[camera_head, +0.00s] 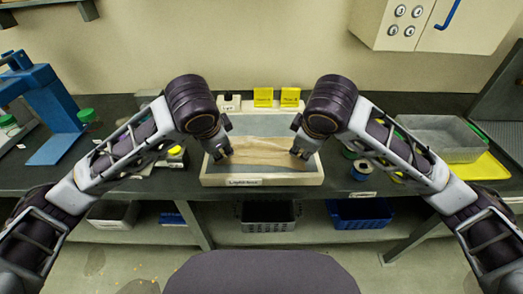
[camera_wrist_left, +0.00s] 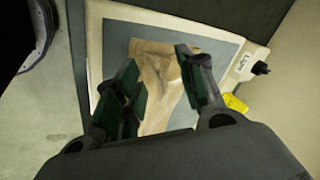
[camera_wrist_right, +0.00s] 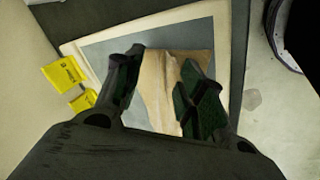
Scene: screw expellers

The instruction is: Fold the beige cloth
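The beige cloth (camera_head: 262,152) lies on a grey mat in a pale, shallow tray (camera_head: 262,181) on the dark bench. It looks creased, with a ridge showing in both wrist views. My left gripper (camera_head: 224,156) is at the cloth's left end; in the left wrist view (camera_wrist_left: 160,82) its fingers are apart on either side of the cloth (camera_wrist_left: 158,68). My right gripper (camera_head: 299,153) is at the right end; in the right wrist view (camera_wrist_right: 160,82) its fingers are also apart, with the cloth (camera_wrist_right: 160,90) between and below them. Contact with the cloth cannot be told.
Yellow labels (camera_head: 264,97) stand behind the tray. A grey metal bin (camera_head: 440,138) and a yellow tray (camera_head: 484,168) are at right. A blue press (camera_head: 45,95) stands at left. Small spools (camera_head: 361,170) sit just right of the tray. A wall cabinet (camera_head: 400,25) hangs at upper right.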

